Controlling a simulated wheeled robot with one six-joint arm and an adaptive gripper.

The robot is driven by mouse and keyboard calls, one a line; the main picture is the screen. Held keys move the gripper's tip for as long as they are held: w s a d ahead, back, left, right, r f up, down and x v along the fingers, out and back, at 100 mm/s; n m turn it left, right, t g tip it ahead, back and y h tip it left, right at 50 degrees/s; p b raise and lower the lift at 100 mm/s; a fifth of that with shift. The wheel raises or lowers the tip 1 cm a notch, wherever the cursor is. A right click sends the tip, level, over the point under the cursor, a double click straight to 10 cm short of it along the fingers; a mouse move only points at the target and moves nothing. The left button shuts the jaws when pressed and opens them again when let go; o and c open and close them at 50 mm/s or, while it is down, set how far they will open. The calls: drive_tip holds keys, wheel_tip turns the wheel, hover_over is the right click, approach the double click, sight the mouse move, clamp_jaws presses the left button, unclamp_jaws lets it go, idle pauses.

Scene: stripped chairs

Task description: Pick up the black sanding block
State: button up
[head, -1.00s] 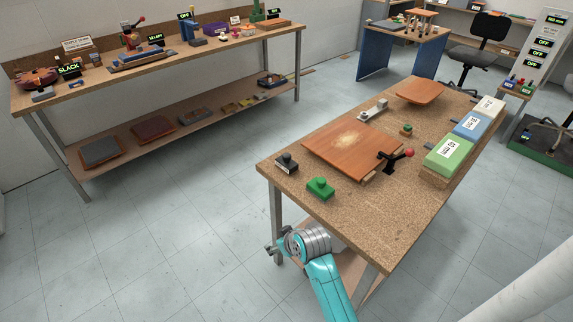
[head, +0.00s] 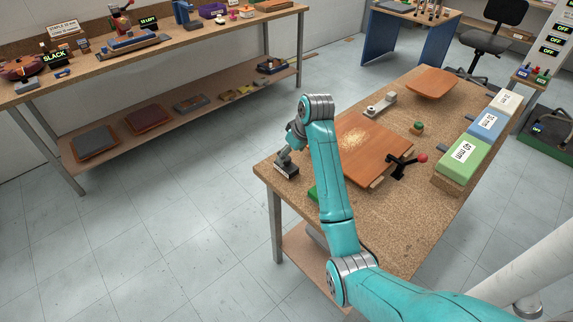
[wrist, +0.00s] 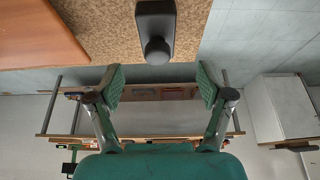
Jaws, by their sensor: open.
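The black sanding block (head: 287,171) sits at the near left corner of the tan workbench (head: 400,215). It has a dark body with a round knob on top. In the wrist view the block (wrist: 154,17) is at the top centre, its knob pointing toward the gap between my fingers. My gripper (wrist: 161,86) is open with nothing between its fingertips. In the head view my gripper (head: 284,157) is right above the block, and the two overlap there. I cannot tell whether they touch.
A green block (head: 313,193) is mostly hidden behind my arm. An orange-brown wooden panel (head: 372,150) and a black clamp with a red knob (head: 405,168) lie to the right. Green, blue and white labelled blocks (head: 462,155) line the right side. A cluttered bench (head: 150,55) stands behind.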

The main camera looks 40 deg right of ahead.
sight(285, 163)
drive_tip(key=shift+x, duration=4.3)
drive_tip(key=shift+w+d+r, duration=0.1)
drive_tip(key=shift+w+d, duration=0.05)
drive_tip(key=c, duration=1.3)
